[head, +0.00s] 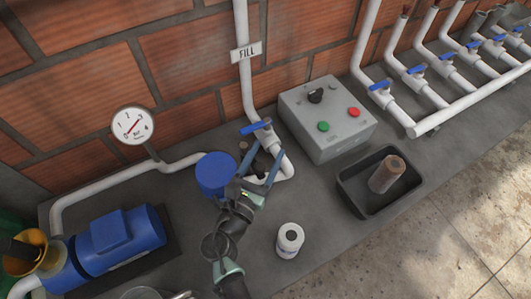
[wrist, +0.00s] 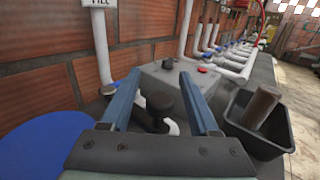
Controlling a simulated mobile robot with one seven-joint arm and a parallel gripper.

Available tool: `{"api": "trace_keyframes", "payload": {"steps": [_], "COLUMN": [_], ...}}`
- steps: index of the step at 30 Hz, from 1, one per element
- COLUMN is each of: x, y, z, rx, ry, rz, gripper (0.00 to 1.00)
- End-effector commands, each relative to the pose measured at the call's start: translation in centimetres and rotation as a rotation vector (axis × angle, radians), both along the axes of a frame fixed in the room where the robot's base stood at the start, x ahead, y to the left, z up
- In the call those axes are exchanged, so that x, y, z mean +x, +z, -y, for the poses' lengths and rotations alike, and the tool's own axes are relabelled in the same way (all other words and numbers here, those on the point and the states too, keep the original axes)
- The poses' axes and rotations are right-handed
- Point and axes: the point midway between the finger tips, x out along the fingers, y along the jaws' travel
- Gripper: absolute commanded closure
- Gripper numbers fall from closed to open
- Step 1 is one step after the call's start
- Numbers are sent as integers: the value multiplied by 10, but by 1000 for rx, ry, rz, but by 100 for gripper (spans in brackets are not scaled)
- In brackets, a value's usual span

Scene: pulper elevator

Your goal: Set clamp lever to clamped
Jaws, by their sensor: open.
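A dark lever with a rounded black knob (wrist: 160,103), which looks like the clamp lever, stands between my gripper's fingers in the wrist view. In the head view its dark body (head: 262,163) is partly hidden by my gripper (head: 263,160). My gripper has two blue fingers and is open, one finger on each side of the lever. It also shows in the wrist view (wrist: 160,76). I see no grip on the lever, and I cannot tell whether a finger touches it. The lever's base is mostly hidden.
A blue-handled valve (head: 256,128) on the white FILL pipe is close to the fingertips. A grey control box (head: 325,118), black tray (head: 350,190) with a brown cylinder, white bottle (head: 290,240) and blue round lid (head: 216,174) surround my gripper. A blue motor (head: 115,235) is at left.

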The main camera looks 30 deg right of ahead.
Motion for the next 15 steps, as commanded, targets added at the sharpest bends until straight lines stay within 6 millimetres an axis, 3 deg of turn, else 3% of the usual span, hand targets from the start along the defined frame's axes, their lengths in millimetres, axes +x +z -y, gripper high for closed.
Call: {"api": "trace_keyframes", "payload": {"steps": [2, 12, 15], "x": [0, 0, 0], "y": [0, 0, 0], "z": [0, 0, 0], "rx": [0, 0, 0], "ry": [0, 0, 0], "rz": [0, 0, 0], "gripper": [40, 100, 100]}}
